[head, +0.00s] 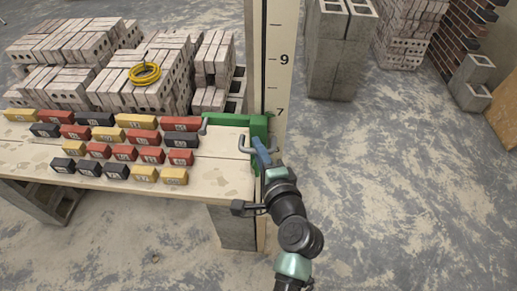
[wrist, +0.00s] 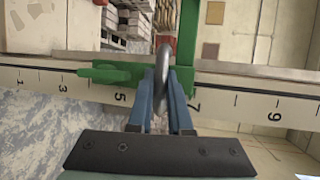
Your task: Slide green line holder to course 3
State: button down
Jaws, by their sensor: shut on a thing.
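The green line holder (head: 258,127) sits on the upright pale gauge pole (head: 275,75), at the right end of the plank table. In the head view it is just below the 7 mark, and one green arm reaches left over the table. In the wrist view the green holder (wrist: 186,40) crosses the pole (wrist: 240,100) between the 5 and 7 marks, with a green part stretching towards 3. My gripper (head: 262,152) has its blue fingers (wrist: 162,100) shut on the holder's grey handle (wrist: 162,65). The fingers hide part of the pole and holder.
The table (head: 220,175) left of the pole carries rows of numbered red, yellow and black blocks (head: 125,152). Behind it are brick stacks with a yellow coil (head: 145,73). Grey block columns (head: 340,50) stand at the back right. The floor right of my arm is clear.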

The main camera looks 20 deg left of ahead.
notch_tip(320, 180, down, 26)
jog(key=b, duration=2.1)
jog(key=shift+f, duration=0.2)
jog(key=c, duration=0.8)
grip_release()
jog(key=shift+r, duration=0.15)
jog(key=shift+c, duration=0.2)
jog(key=v, duration=1.3)
